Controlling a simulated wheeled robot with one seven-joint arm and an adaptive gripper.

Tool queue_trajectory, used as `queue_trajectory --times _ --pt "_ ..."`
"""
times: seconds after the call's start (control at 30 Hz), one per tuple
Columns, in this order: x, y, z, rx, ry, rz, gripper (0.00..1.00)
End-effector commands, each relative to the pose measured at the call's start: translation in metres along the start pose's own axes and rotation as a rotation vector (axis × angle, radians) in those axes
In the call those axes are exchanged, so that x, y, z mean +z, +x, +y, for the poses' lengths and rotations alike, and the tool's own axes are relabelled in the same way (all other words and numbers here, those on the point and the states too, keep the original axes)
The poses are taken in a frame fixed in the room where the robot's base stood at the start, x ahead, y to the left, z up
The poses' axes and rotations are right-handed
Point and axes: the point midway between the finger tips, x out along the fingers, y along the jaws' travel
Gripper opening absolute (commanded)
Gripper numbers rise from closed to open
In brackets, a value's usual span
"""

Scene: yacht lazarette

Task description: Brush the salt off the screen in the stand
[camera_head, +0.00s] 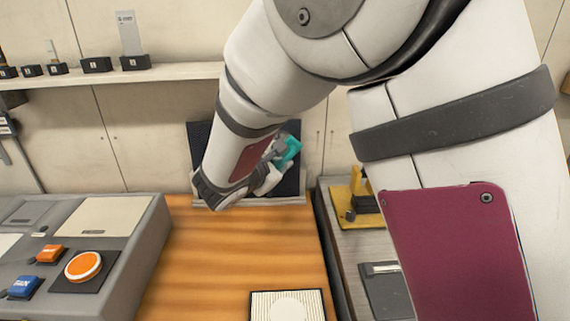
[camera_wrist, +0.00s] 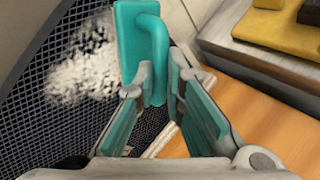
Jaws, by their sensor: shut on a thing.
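A dark mesh screen stands upright at the back of the wooden worktop; it shows in the head view (camera_head: 201,136) behind my arm and fills the left of the wrist view (camera_wrist: 35,120). A patch of white salt (camera_wrist: 82,68) clings to the mesh. My gripper (camera_wrist: 158,95) is shut on a teal brush (camera_wrist: 138,45), which also shows in the head view (camera_head: 289,148). The brush is in front of the screen, beside the salt. I cannot tell whether it touches the mesh.
A grey console (camera_head: 140,225) with orange and blue buttons stands on the left. A yellow device (camera_head: 352,205) sits on a side surface at right. A striped pad (camera_head: 262,300) lies at the front. The middle worktop (camera_head: 235,255) is clear. A shelf (camera_head: 170,75) runs behind.

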Motion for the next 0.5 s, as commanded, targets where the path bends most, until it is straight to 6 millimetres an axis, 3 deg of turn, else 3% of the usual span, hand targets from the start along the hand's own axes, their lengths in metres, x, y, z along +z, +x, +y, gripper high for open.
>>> queue_trajectory --times 0.5 --pt "-0.021 -0.012 0.022 0.003 0.001 0.0 0.0"
